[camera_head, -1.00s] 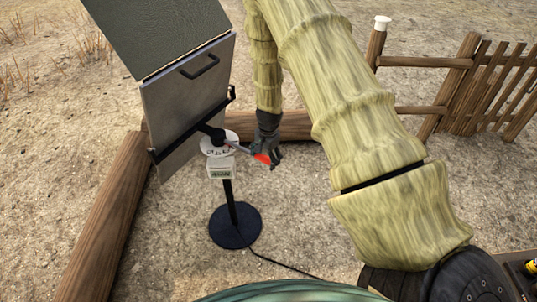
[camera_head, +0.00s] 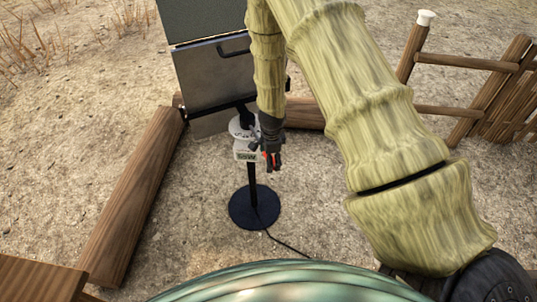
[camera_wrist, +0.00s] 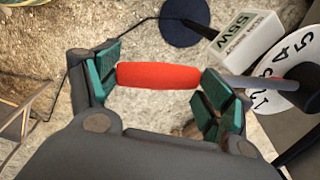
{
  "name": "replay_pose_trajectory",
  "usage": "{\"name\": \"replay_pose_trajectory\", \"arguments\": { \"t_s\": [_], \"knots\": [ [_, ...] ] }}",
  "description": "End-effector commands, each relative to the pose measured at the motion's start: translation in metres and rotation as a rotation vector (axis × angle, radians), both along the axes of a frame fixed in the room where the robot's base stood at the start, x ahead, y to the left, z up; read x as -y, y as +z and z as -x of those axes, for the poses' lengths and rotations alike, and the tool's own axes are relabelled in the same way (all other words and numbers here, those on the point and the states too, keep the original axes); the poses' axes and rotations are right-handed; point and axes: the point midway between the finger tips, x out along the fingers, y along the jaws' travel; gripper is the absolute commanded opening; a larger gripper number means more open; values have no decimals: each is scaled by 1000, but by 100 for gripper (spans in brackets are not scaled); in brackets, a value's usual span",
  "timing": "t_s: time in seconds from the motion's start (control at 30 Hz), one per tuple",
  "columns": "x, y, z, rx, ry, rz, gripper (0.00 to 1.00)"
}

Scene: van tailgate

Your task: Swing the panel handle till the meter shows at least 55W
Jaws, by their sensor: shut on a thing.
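The solar panel (camera_head: 215,82) stands tilted on a post with a round black base (camera_head: 254,207). A white numbered dial (camera_head: 238,130) sits below it, and also shows in the wrist view (camera_wrist: 292,68). The meter (camera_head: 245,156) is a small white box under the dial. The handle's grey rod (camera_wrist: 250,82) runs toward the dial.
A thick log border (camera_head: 140,200) lies left of the stand, with another log behind it. A wooden fence (camera_head: 465,62) is at the right. A black cable (camera_head: 290,246) runs from the base over open sandy ground.

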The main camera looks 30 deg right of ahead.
Motion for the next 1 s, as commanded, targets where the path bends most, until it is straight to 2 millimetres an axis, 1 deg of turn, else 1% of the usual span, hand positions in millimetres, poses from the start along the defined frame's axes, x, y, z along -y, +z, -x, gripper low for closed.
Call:
{"name": "replay_pose_trajectory", "arguments": {
  "t_s": [0.03, 0.43, 0.47, 0.53, 0.57, 1.0],
  "knots": [
    [-1, -9, 10, -18, -7, -5, 37],
    [1, -9, 12, -18, -19, -5, 37],
    [1, -9, 12, -18, -19, -5, 84],
    [1, -9, 12, -17, -19, -5, 96],
    [1, -9, 11, -16, -19, -5, 100],
    [2, -3, 6, -7, -18, -1, 100]
  ]
}}
